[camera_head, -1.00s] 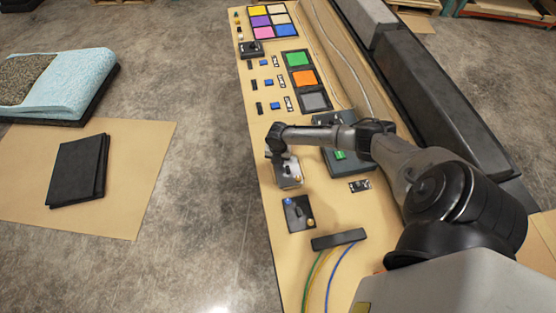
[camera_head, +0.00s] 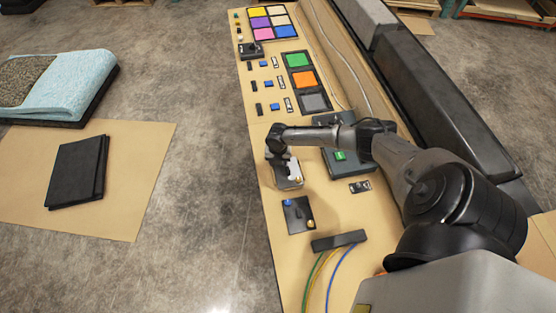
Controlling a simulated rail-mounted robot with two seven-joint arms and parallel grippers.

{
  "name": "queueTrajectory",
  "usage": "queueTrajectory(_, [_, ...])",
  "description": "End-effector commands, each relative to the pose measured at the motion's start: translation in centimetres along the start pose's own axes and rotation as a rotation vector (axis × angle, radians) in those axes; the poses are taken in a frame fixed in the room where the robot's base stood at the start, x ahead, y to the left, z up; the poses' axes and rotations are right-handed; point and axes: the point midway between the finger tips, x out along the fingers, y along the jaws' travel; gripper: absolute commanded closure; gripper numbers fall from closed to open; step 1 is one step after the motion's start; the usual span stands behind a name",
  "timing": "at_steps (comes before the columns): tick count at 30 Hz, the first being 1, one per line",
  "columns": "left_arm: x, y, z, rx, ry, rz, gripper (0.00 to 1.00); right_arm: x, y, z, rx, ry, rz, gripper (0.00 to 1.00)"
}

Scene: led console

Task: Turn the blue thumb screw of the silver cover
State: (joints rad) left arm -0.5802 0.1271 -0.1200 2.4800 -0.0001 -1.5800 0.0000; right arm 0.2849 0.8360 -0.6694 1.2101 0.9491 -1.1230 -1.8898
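The silver cover (camera_head: 288,178) is a small light-grey plate on the left side of the wooden console, with an orange-gold knob (camera_head: 299,181) at its right. My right gripper (camera_head: 279,163) points down over the upper left part of this cover and hides it. I see no blue thumb screw on the silver cover; that corner is behind the gripper. The fingers are too small to tell whether they are open or shut. A black cover (camera_head: 297,217) lies just in front, with a blue knob (camera_head: 287,202) and a gold knob (camera_head: 310,223). My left gripper is not in view.
A dark box with a green part (camera_head: 340,156) stands right of the silver cover, under my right arm. A black bar with coloured wires (camera_head: 338,240) lies in front. Coloured tiles (camera_head: 304,78) and small switches fill the far console.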

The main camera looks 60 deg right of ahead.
Motion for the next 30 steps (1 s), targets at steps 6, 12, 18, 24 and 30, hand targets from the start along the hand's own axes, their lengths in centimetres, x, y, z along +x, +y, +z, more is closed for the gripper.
queueTrajectory(6, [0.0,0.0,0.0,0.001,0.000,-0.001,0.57,-0.1,0.1,0.0,0.000,0.000,0.001,0.47])
queueTrajectory(12, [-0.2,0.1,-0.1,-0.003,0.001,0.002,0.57,-0.7,0.1,0.1,0.001,0.000,0.002,0.47])
queueTrajectory(18, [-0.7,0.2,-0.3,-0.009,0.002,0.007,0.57,-3.7,0.0,0.1,-0.001,-0.002,0.002,0.47])
queueTrajectory(24, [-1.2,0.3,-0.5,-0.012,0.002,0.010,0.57,-7.7,0.0,0.1,-0.002,-0.002,0.002,0.47])
queueTrajectory(30, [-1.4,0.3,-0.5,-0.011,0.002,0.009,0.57,-11.1,0.0,0.1,-0.001,-0.002,0.002,0.47])
